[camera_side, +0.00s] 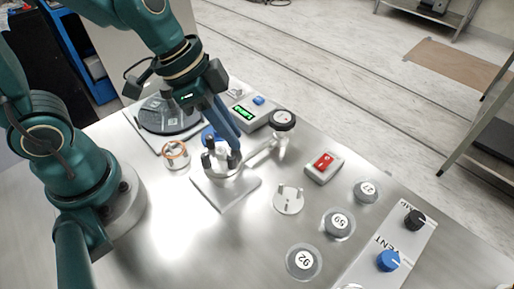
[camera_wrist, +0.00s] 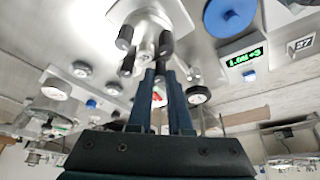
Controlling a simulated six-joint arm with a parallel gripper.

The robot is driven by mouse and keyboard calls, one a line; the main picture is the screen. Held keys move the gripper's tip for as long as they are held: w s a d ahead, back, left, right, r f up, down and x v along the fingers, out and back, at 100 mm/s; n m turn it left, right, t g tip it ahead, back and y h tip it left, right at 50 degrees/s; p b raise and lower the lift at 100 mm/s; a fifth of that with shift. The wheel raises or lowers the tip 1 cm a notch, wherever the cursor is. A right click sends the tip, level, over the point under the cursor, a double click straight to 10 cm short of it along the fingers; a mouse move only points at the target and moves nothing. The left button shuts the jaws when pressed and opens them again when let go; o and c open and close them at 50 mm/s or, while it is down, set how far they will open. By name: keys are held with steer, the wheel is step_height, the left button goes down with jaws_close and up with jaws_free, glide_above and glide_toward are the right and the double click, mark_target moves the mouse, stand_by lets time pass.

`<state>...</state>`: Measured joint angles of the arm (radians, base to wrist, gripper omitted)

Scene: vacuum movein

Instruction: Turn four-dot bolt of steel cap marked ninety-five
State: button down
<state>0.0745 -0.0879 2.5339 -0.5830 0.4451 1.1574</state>
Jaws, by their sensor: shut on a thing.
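A steel fitting with several black-headed bolts stands on a square steel plate (camera_side: 240,190) near the middle of the side view. Black bolts show at its left (camera_side: 207,160) and right (camera_side: 234,160), and in the wrist view (camera_wrist: 125,38). My gripper (camera_side: 236,142) reaches down to the fitting from above, with its blue fingers close together. In the wrist view my fingertips (camera_wrist: 158,70) meet the black bolt (camera_wrist: 166,46) at the fitting's near side, and the jaws are shut on it. I cannot read dot marks on the bolts or a number on the fitting.
A gauge (camera_side: 282,119) on a pipe and a green-lit display box (camera_side: 243,114) stand close by. A red switch (camera_side: 324,162), a loose holed disc (camera_side: 288,200) and several numbered round caps (camera_side: 303,262) lie right. A copper-coloured ring (camera_side: 175,150) is left.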

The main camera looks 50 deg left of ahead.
steer(key=shift+m+g+h, duration=0.4)
steer(key=shift+m+g, duration=0.1)
steer(key=shift+m, duration=1.1)
steer(key=c, duration=0.8)
jaws_free()
steer(key=shift+c, duration=0.2)
steer(key=shift+a+r, duration=0.1)
steer(key=shift+r, duration=0.3)
steer(key=shift+v, duration=2.2)
steer(key=shift+a+f, duration=0.1)
